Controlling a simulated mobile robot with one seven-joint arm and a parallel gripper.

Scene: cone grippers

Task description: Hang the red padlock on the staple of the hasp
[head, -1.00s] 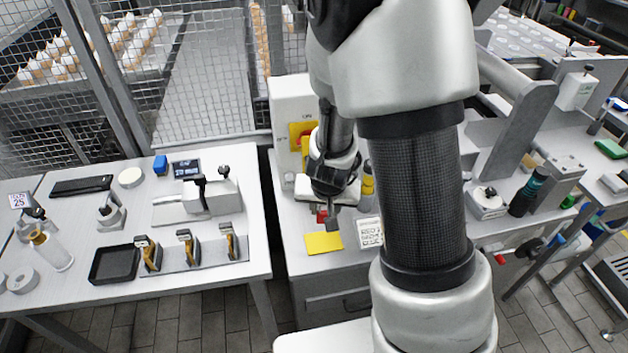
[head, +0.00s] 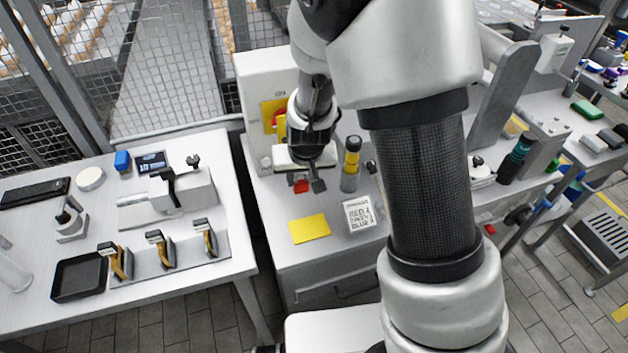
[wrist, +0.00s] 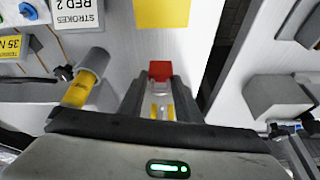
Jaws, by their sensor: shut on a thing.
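My gripper (head: 310,183) is shut on the red padlock (head: 301,186), in front of the white cabinet. The padlock's red body also shows in the wrist view (wrist: 160,70), between the fingertips of my gripper (wrist: 160,88). A pale, clear-looking part lies behind the red body between the fingers. The white cabinet (head: 255,88) carries a yellow plate (head: 268,108) with a red switch (head: 279,117), partly behind my wrist. I cannot make out the hasp or its staple; my wrist covers that area in the head view.
A yellow card (head: 309,228) and a printed white label (head: 358,214) lie on the bench below. The left table (head: 215,262) holds several tools and a black tray (head: 80,279).

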